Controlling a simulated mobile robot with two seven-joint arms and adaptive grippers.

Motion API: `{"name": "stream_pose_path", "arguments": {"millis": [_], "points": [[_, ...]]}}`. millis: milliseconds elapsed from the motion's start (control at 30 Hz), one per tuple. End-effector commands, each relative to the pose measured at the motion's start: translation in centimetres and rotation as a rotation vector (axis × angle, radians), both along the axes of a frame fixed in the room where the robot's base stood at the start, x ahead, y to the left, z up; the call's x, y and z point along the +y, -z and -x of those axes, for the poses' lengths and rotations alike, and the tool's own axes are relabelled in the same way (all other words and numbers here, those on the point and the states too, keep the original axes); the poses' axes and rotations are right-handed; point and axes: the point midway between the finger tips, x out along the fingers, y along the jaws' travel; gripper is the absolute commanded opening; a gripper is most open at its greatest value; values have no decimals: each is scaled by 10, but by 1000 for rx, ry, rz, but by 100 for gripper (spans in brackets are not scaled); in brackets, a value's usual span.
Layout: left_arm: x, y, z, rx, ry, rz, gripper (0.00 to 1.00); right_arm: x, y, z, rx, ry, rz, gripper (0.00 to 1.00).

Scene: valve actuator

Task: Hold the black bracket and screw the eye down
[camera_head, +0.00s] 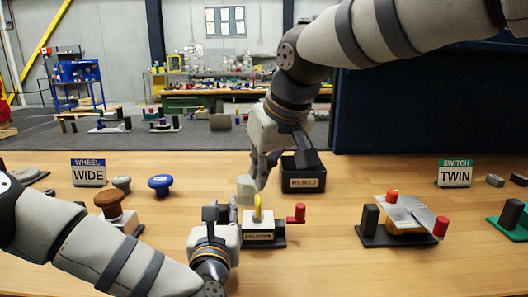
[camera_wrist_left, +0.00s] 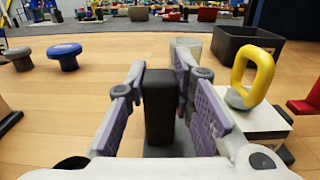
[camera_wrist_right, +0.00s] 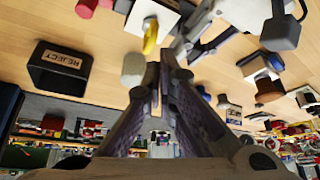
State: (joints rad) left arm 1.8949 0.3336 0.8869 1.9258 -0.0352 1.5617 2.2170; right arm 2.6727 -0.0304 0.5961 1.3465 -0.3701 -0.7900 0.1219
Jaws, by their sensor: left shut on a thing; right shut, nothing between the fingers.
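The yellow eye (camera_head: 257,208) stands up from a labelled white block (camera_head: 258,225) on a dark base. In the left wrist view the eye (camera_wrist_left: 239,80) rises from a pale round collar, leaning a little. My left gripper (camera_wrist_left: 155,110) is shut on the upright black bracket (camera_wrist_left: 158,105) beside the white block. In the head view my left gripper (camera_head: 215,222) mostly hides the bracket. My right gripper (camera_head: 262,182) points down above and behind the eye, shut and empty. The right wrist view shows the eye (camera_wrist_right: 150,36) beyond its fingertips (camera_wrist_right: 166,58), apart from them.
A pale grey block (camera_head: 246,188) stands just behind the eye, close to my right fingertips. A red-topped lever (camera_head: 297,213) sticks out right of the white block. A black REJECT bin (camera_head: 303,172) stands behind. A switch fixture (camera_head: 402,218) is at right; mushroom knobs (camera_head: 160,183) are at left.

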Motion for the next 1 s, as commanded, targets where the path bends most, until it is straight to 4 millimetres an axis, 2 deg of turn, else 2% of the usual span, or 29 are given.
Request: {"name": "stream_pose_path", "arguments": {"millis": [233, 400, 467, 800, 1000], "points": [[2, 4, 0, 9, -5, -3, 0, -3, 1, -1, 4, 0, -2, 0], [2, 4, 0, 8, -6, -3, 0, -26, -7, -10, 5, 1, -4, 0], [2, 4, 0, 8, -6, -3, 0, -28, -6, -11, 3, 1, -1, 0], [2, 4, 0, 8, -5, -4, 0, -28, 44, -10, 4, 0, 3, 0], [2, 4, 0, 8, -5, -3, 0, -28, 60, -11, 2, 1, 2, 0]]}}
